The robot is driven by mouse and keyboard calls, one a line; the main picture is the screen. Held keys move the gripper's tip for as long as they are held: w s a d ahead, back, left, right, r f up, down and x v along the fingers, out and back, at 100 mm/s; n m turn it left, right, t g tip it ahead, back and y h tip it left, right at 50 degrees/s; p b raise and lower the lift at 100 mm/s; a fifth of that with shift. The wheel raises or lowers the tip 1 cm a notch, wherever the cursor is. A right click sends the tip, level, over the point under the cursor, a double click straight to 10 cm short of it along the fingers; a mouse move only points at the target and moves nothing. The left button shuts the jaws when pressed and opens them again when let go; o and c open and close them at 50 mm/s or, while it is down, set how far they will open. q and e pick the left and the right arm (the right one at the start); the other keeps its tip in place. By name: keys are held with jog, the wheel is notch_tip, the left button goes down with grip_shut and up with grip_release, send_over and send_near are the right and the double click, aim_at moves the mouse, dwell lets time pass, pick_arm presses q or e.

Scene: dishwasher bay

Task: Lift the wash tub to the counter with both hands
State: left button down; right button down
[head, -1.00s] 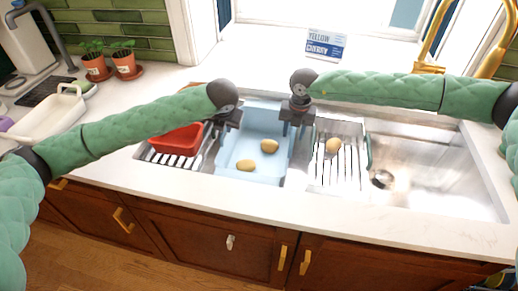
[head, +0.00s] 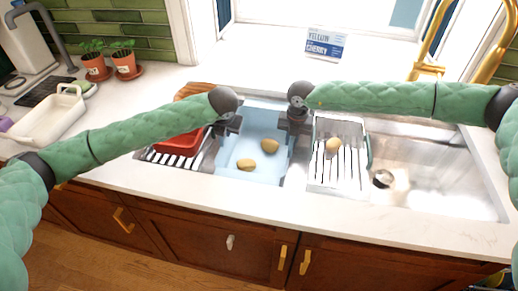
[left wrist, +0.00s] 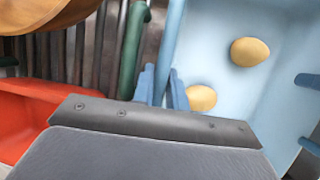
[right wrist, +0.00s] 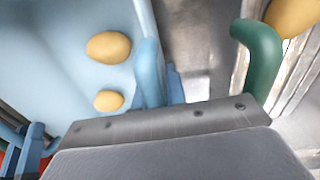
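The light blue wash tub (head: 235,164) sits in the sink, with two yellow potato-like items (head: 270,146) (head: 246,165) on its floor. My left gripper (head: 228,128) is down at the tub's left wall. In the left wrist view its blue fingers (left wrist: 162,88) sit close on both sides of that wall. My right gripper (head: 297,122) is down at the right wall. In the right wrist view its fingers (right wrist: 162,85) are at that wall, one partly hidden by the rim. Both look shut on the walls.
A red container (head: 178,144) is on a rack left of the tub. A wire rack (head: 338,180) with another yellow item (head: 333,146) is at its right, with a green handle (right wrist: 262,60) near my right gripper. The front counter strip (head: 230,203) is clear.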

pick_arm(q)
jog(key=shift+r, duration=0.2)
pick_arm(e)
jog(key=shift+r, duration=0.25)
